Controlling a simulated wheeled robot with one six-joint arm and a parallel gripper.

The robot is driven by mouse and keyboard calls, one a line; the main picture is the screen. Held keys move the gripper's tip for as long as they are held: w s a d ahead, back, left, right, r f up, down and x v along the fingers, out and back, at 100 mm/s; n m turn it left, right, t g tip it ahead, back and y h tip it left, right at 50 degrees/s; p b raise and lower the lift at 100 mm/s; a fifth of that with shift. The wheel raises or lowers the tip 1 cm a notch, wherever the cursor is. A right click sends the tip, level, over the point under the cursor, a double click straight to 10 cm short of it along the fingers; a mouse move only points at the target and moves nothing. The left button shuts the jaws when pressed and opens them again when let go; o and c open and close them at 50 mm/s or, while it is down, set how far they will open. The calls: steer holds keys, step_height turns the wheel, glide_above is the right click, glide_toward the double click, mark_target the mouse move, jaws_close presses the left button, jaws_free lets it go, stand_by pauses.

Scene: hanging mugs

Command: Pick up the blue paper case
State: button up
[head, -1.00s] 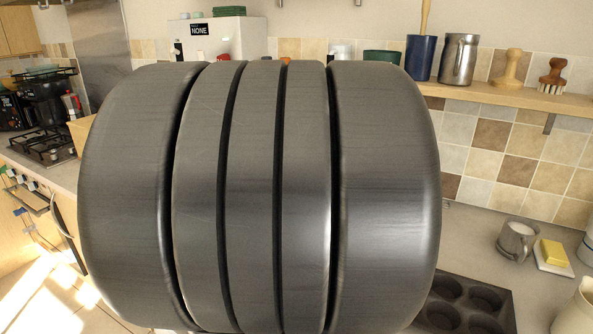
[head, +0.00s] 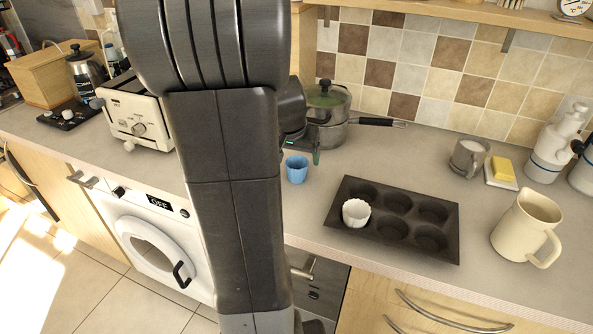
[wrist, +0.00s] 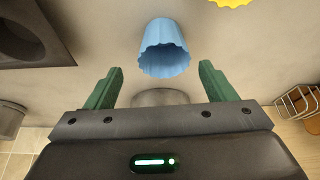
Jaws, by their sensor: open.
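The blue paper case (head: 297,169) stands on the counter, left of the muffin tin, in the head view. In the wrist view the fluted blue case (wrist: 164,48) lies ahead of and between the two green fingers. My gripper (wrist: 158,86) is open with nothing between its fingertips. In the head view my arm hides most of the gripper; one green finger shows just behind and right of the case. Whether any finger touches the case I cannot tell.
A dark muffin tin (head: 393,243) holds a white paper case (head: 356,213) in one cup. A lidded pot (head: 327,115) stands behind the blue case. A toaster (head: 133,118) is to the left, a cream jug (head: 525,228) to the right. A yellow thing (wrist: 231,2) shows in the wrist view.

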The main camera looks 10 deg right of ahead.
mark_target(297, 162)
steer(key=x, duration=0.4)
steer(key=shift+w+a+f, duration=0.1)
steer(key=shift+a+f, duration=0.1)
steer(key=c, duration=1.1)
